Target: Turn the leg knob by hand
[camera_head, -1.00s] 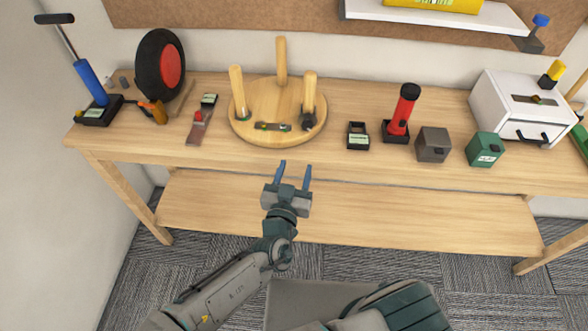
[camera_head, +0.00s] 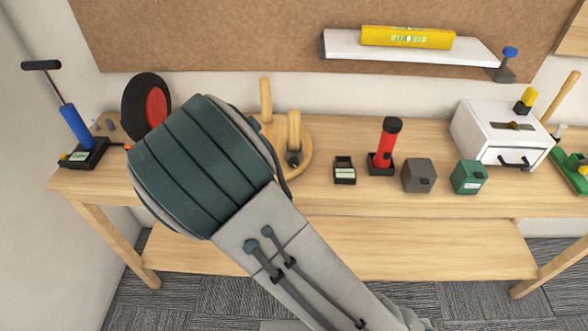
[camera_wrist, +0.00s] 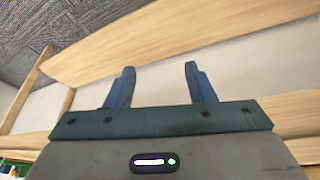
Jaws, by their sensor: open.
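An upturned round wooden stool or disc (camera_head: 302,162) with upright legs sits on the workbench, partly hidden by my arm in the head view. A dark knob (camera_head: 293,158) shows low at its right leg (camera_head: 294,130). Another leg (camera_head: 266,98) stands behind, and the left part of the disc is hidden. My gripper (camera_wrist: 159,72) is open in the wrist view, with two blue fingers apart and nothing between them. In the head view my arm hides it. The knob does not show in the wrist view.
A black and red wheel (camera_head: 147,106) and a blue hand pump (camera_head: 76,126) stand left. A small black box (camera_head: 345,172), red flashlight (camera_head: 387,142), grey box (camera_head: 419,175), green box (camera_head: 468,177) and white drawer unit (camera_head: 490,135) stand right. The bench's (camera_head: 380,201) front strip is clear.

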